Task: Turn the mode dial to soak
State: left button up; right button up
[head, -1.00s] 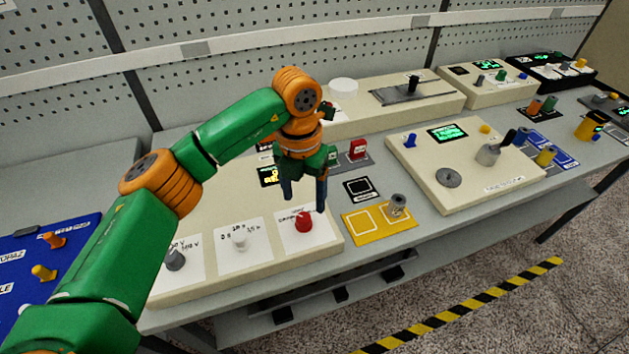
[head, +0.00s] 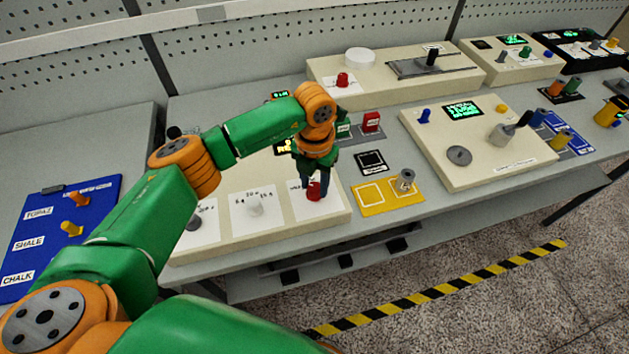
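A red dial (head: 314,191) sits on a white label card at the right end of the long cream panel (head: 285,238). A white dial (head: 255,208) and a grey dial (head: 194,222) stand on cards to its left. The card print is too small to read, so I cannot tell which dial is the mode dial or where soak lies. My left gripper (head: 314,186) points down at the red dial, its fingers at or just above the knob and partly hiding it. I cannot tell whether they grip it. My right gripper is not in view.
A yellow mat (head: 388,208) with a grey metal piece (head: 405,181) lies right of the panel. Another cream panel (head: 480,179) with knobs stands further right. A blue board (head: 45,245) with orange and yellow pegs is at the left. A small red block (head: 371,121) stands behind the gripper.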

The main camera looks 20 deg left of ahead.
pick_arm(q)
grip_shut()
jog(key=shift+f+m+b, duration=0.1)
jog(key=shift+m+b, duration=0.5)
jog(key=shift+b, duration=0.05)
jog(key=shift+m+b, duration=1.1)
jog(key=m+b, duration=0.2)
jog(key=m, duration=0.1)
jog(key=shift+m+b, duration=0.65)
jog(key=shift+m, duration=0.45)
jog(key=shift+r, duration=0.2)
